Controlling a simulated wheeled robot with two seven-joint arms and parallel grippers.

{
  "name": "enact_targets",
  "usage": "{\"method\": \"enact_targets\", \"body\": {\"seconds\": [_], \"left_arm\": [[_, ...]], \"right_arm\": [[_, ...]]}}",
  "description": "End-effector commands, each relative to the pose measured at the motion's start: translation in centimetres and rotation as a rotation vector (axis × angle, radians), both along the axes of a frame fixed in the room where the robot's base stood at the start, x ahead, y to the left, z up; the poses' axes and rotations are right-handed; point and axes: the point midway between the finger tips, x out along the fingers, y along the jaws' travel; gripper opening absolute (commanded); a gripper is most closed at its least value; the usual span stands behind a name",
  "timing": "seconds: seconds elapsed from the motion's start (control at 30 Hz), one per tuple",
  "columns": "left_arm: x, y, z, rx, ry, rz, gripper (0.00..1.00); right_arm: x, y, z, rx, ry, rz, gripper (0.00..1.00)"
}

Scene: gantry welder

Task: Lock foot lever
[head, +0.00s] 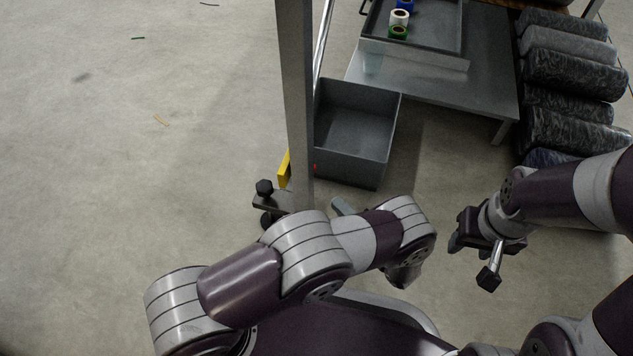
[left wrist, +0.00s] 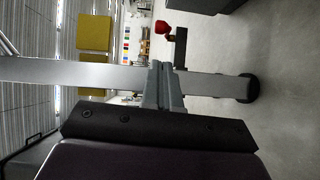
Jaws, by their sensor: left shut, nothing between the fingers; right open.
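A grey upright post (head: 295,100) of the gantry stands left of centre in the head view. At its base is a dark foot (head: 272,202) with a black knob (head: 265,187). A small red spot (head: 315,168) shows at the post's right side. In the left wrist view a red knob (left wrist: 162,27) sits by a short dark bar beside the post (left wrist: 210,86); I cannot tell whether this is the lever. My left gripper (left wrist: 161,66) is shut and empty, its fingers overlapping the post; its tips (head: 338,203) peek past my arm. My right gripper (head: 480,246) is open, above bare floor.
A grey open bin (head: 357,92) stands just right of the post. Behind it is a grey table (head: 490,70) with a tray of tape rolls (head: 399,18). Dark rolls (head: 570,70) are stacked at the right. The floor at left is mostly clear.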

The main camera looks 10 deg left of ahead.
Motion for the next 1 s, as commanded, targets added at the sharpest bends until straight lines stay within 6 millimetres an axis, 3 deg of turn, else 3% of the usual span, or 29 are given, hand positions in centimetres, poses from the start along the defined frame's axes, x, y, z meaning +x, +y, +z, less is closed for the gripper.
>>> {"method": "enact_targets", "body": {"seconds": [0.17,0.63,1.0], "left_arm": [[0.5,0.7,-0.3,0.001,0.002,0.002,0.00],[5.5,7.0,-0.9,0.000,0.003,0.002,0.00],[6.2,7.9,-0.5,0.000,0.004,-0.002,0.00]], "right_arm": [[0.0,0.0,-0.7,0.000,0.000,0.000,0.48],[0.0,0.0,-5.2,0.000,0.001,0.000,0.48],[0.0,0.0,-5.4,0.000,0.000,0.000,0.48]]}}
